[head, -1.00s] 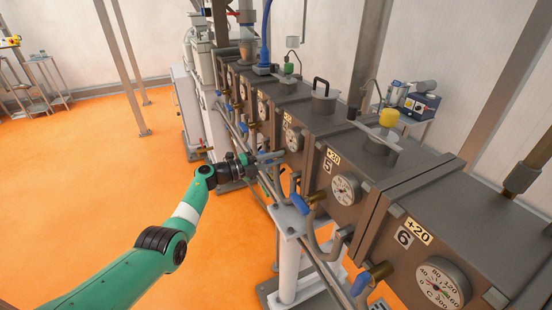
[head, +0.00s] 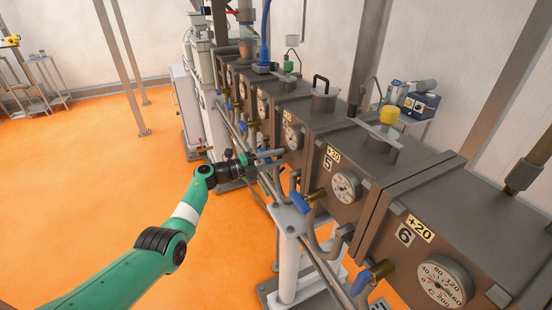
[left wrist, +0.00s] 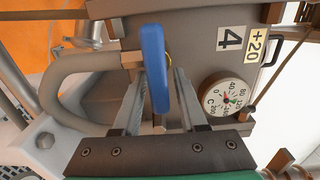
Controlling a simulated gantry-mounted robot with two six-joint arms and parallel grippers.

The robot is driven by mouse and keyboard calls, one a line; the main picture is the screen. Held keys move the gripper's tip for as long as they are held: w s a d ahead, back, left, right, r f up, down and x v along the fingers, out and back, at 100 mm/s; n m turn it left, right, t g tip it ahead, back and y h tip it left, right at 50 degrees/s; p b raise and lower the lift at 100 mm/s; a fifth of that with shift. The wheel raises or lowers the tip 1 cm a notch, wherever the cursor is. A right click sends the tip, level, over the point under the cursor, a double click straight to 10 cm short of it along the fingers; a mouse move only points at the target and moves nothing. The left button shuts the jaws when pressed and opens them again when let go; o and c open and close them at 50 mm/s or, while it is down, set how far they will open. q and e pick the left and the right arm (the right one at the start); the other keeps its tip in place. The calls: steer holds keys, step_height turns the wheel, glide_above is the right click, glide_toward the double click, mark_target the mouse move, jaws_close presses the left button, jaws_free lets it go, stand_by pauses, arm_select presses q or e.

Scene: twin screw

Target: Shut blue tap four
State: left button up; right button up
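Blue tap four's handle (left wrist: 155,68) is in the left wrist view, in front of the box marked 4 (left wrist: 230,38). It is long and stands upright in that picture. My left gripper (left wrist: 160,88) has its two fingers apart, one on each side of the handle. There is a gap on the right side; I cannot tell whether the left finger touches it. In the head view my left gripper (head: 250,163) is at the pipes by the row of boxes, and the tap there is mostly hidden. My right gripper is in neither view.
Nearer boxes carry blue tap five (head: 299,202) and blue tap six (head: 360,284) along the front pipes. A dial (left wrist: 228,98) sits right of the fingers. A curved pipe (left wrist: 70,72) is at left. The orange floor (head: 90,200) is clear.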

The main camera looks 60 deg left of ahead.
arm_select(q)
steer(key=shift+o, duration=0.2)
steer(key=s+a+p, duration=0.1)
steer(key=s+p, duration=0.4)
steer(key=s, duration=0.6)
steer(key=shift+s+p, duration=0.3)
steer(key=shift+a, duration=0.1)
